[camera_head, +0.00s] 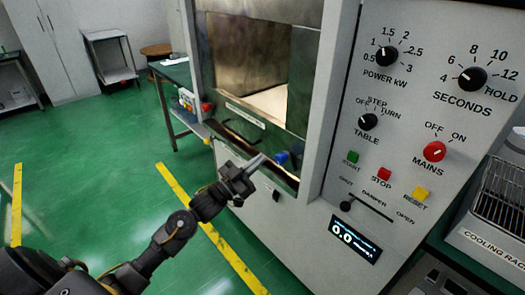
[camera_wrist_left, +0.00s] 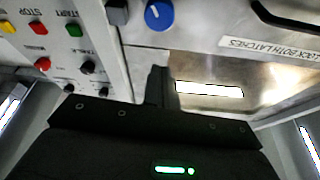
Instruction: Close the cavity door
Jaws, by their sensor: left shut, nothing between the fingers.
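The cavity (camera_head: 268,101) of the tall grey machine stands open in the head view, with brown metallic walls and a pale floor. Which panel is the cavity door is hard to tell. Below the opening is a metal front strip with a label (camera_head: 245,115); the label also shows in the left wrist view (camera_wrist_left: 265,48), reading about locking both latches. A blue knob (camera_head: 281,157) sits at its right end and a red knob (camera_head: 207,107) at its left. My left gripper (camera_head: 258,162) is shut and empty, just left of the blue knob. My right gripper is out of view.
The control panel (camera_head: 400,120) with knobs and buttons is right of the opening. A cooling rack (camera_head: 495,200) stands at the far right. A green-topped table (camera_head: 178,75) is behind on the left. The green floor at left is largely clear.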

